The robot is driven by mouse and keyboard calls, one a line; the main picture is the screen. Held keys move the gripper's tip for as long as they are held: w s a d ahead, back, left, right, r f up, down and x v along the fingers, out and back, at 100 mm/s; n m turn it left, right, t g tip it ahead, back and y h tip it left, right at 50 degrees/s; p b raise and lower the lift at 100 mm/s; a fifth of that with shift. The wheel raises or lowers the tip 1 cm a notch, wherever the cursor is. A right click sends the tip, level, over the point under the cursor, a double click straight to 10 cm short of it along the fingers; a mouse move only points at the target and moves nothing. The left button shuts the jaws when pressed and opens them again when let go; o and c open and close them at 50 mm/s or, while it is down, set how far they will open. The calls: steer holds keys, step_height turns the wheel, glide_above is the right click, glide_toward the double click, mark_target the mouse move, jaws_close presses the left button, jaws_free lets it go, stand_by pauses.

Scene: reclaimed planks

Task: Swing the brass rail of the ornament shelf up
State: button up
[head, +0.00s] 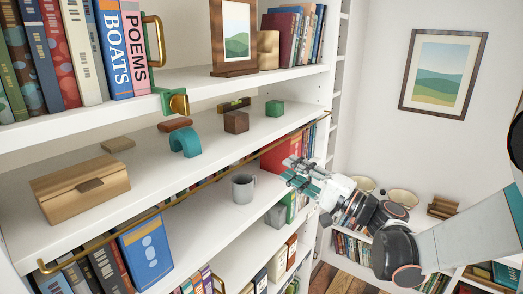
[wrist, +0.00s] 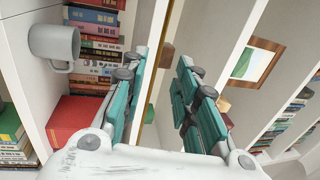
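The brass rail (head: 215,175) is a thin bar running along the front of the ornament shelf (head: 75,225), low near the shelf's front edge, with bent ends. In the wrist view a thin brass line (wrist: 150,103) runs between my gripper's fingers. My gripper (head: 291,171) is open, with its teal and grey fingers near the right part of the rail. The fingers stand apart with a gap around the rail's line in the wrist view; I see no grip on it. Whether a finger touches the rail cannot be told.
The shelf holds a wooden box (head: 80,190), a teal arch (head: 185,143), a brown cube (head: 236,122) and a green cube (head: 274,108). A grey mug (head: 243,187) stands on the shelf below, near books. Books and a framed picture (head: 236,35) stand above.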

mark_target(262, 153)
steer(key=p+x, duration=0.2)
steer(key=x, duration=0.9)
jaws_close()
